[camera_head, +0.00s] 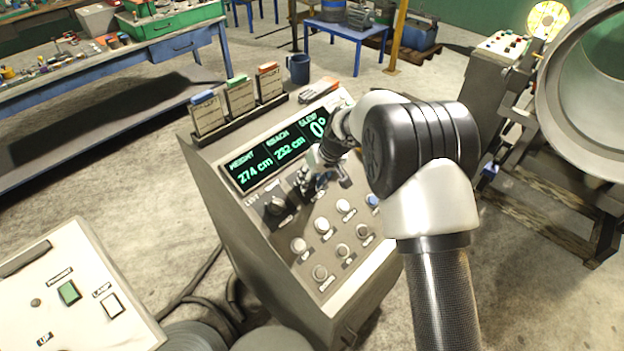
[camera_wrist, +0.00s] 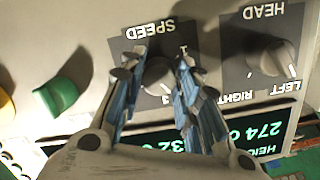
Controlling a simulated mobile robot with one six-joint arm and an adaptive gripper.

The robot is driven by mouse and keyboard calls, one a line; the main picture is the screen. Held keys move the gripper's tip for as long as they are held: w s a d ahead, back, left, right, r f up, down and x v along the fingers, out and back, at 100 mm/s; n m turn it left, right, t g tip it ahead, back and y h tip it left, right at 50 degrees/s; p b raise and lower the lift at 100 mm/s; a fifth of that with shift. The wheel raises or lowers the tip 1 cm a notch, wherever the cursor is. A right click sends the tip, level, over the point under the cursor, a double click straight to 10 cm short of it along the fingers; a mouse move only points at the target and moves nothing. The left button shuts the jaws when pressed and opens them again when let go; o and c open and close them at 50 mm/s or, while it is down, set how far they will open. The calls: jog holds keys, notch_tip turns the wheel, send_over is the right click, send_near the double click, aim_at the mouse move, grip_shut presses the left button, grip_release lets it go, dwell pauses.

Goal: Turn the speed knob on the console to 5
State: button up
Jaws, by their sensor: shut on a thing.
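In the head view my gripper (camera_head: 318,182) is low over the console and hides the speed knob. A 1 and what looks like a 3 show on the scale. The knob's pointer and the other numbers are covered by the fingers, so its setting cannot be read.
The HEAD knob (camera_wrist: 272,58) is beside it, with LEFT and RIGHT labels. A green control (camera_wrist: 63,95) is on the other side. The display (camera_head: 280,150) reads 274 cm, 232 cm and 0°. Several round buttons (camera_head: 321,225) lie below. Card holders (camera_head: 239,97) stand behind.

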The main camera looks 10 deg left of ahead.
jog(key=m, duration=0.3)
jog(key=shift+m+y, duration=0.3)
jog(key=m, duration=0.3)
jog(key=shift+g, duration=0.3)
jog(key=m+y, duration=0.1)
jog(key=m, duration=0.6)
jog(key=shift+m, duration=0.3)
jog(key=m+y, duration=0.1)
jog(key=m, duration=0.2)
jog(key=shift+m+p, duration=0.3)
jog(key=m, duration=0.3)
jog(key=shift+d+m+t, duration=0.1)
jog(key=shift+m+t, duration=0.3)
jog(key=m, duration=0.3)
jog(key=m+t+p, duration=0.1)
jog(key=m, duration=0.3)
jog(key=shift+y, duration=0.4)
jog(key=shift+w, duration=0.1)
